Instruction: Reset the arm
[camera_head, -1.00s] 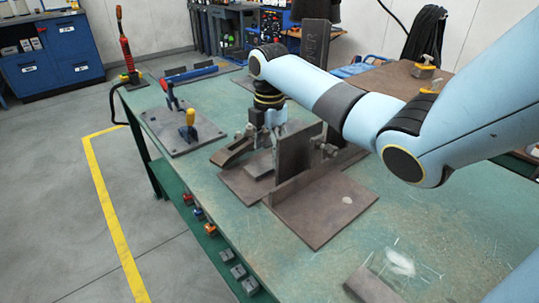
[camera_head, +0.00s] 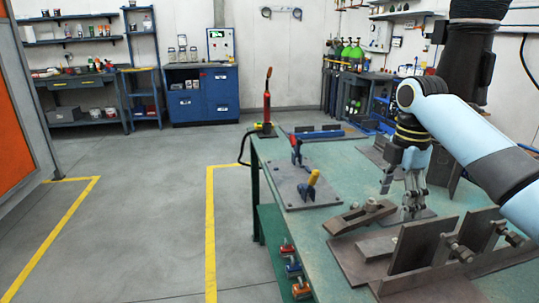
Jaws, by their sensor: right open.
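My right gripper (camera_head: 402,198) hangs down with its fingers apart and nothing between them. It is behind the steel clamping fixture (camera_head: 357,246), on the far side of its clamp bar (camera_head: 359,217) and upright plate (camera_head: 418,243). The fingertips look close to the bench, but I cannot tell whether they touch anything. My right arm (camera_head: 450,125) comes in from the right, bent at the wrist. My left gripper is not in view.
The green bench (camera_head: 290,228) carries a plate with toggle clamps (camera_head: 305,192) left of the gripper and a red torch-like tool (camera_head: 267,105) at its far corner. Open floor (camera_head: 135,225) with yellow lines lies left. A blue cabinet (camera_head: 202,93) stands behind.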

